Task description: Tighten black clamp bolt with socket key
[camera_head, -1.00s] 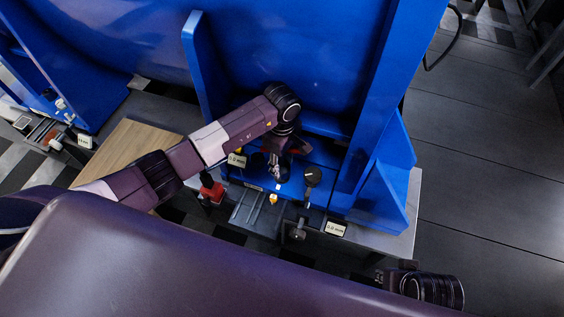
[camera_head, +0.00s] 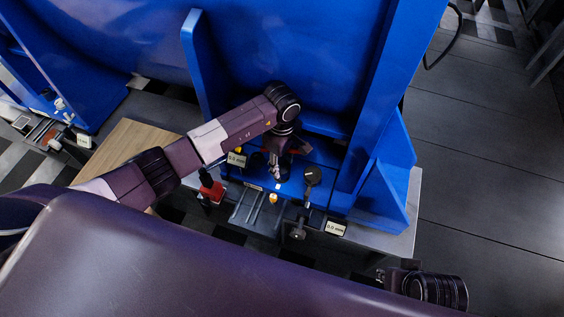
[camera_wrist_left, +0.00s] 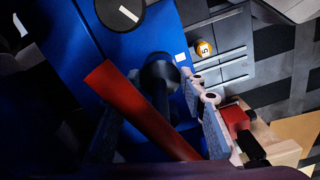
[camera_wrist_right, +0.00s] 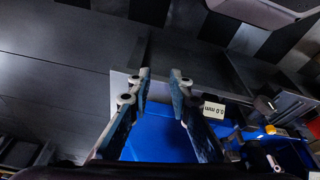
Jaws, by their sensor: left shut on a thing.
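My left gripper (camera_head: 278,172) points down over the blue motor foot (camera_head: 292,188). In the left wrist view it is shut on the socket key (camera_wrist_left: 143,110), which has a long red bar and a dark shaft between the fingers. Red parts of the key show beside the gripper in the head view. A black round end (camera_wrist_left: 160,70) shows over the blue foot; I cannot tell whether it is the socket or the clamp bolt, or whether they are engaged. My right gripper (camera_wrist_right: 160,76) is open and empty, with the blue base and table corner in its view.
A black disc on a stem (camera_head: 312,176) stands right of my left gripper. A red block (camera_head: 211,191) stands to the left. A 0.0 mm label (camera_head: 336,228) and a yellow numbered knob (camera_head: 273,198) are near the front edge. Blue ribs flank the work spot. The right floor is clear.

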